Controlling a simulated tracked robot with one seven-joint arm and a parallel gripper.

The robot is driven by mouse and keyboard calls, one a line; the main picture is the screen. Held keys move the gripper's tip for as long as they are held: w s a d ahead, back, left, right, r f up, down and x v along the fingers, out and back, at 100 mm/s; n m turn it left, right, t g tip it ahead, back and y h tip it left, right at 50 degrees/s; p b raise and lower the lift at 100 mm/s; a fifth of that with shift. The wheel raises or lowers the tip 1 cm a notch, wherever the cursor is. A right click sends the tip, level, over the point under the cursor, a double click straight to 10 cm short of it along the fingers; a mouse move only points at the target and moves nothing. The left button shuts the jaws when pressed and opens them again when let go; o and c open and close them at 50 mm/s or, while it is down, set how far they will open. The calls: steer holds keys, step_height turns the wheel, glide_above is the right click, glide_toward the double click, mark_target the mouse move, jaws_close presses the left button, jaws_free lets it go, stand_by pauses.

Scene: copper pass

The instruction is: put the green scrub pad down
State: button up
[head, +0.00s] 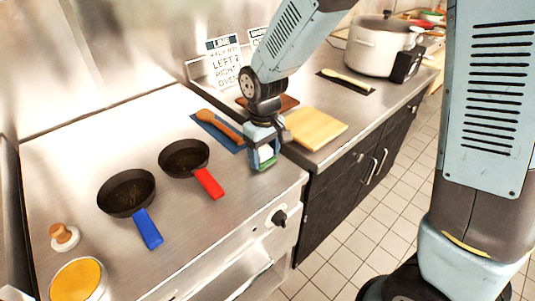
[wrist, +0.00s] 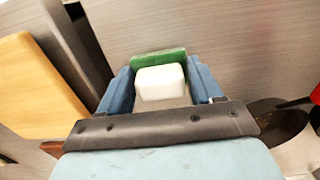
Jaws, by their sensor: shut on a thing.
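My gripper (head: 263,148) is shut on the green scrub pad (head: 265,165), near the right front part of the steel cooktop surface. In the wrist view the pad (wrist: 159,62) shows as a green strip beyond a white block-like part (wrist: 161,84) between the two blue fingers. The pad's green side faces down toward the steel. I cannot tell whether it touches the surface.
A wooden spoon (head: 218,124) on a blue mat lies just left of my gripper. A red-handled pan (head: 184,157) and a blue-handled pan (head: 126,191) stand further left. A cutting board (head: 316,128) lies right. Steel in front of the gripper is clear.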

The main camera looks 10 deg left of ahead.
mark_target(264, 150)
steer(key=shift+f, duration=0.25)
steer(key=o, duration=1.1)
step_height(264, 150, up, 11)
steer(key=shift+r, duration=0.1)
steer(key=s+d+r+m+t, duration=0.1)
steer(key=d+r+m, duration=0.3)
steer(key=d, duration=0.5)
steer(key=s+d+r+m+t, duration=0.1)
steer(key=d+r+t, duration=0.1)
steer(key=d+r, duration=0.55)
steer(key=s+d+m+t, duration=0.1)
steer(key=s+d+m, duration=0.1)
steer(key=s+d, duration=0.2)
steer(key=s+d+r+m+t, duration=0.1)
steer(key=s+d+m, duration=0.2)
steer(key=d, duration=0.7)
steer(key=shift+s+d+t, duration=0.3)
steer(key=shift+s+d, duration=0.1)
steer(key=shift+s, duration=0.45)
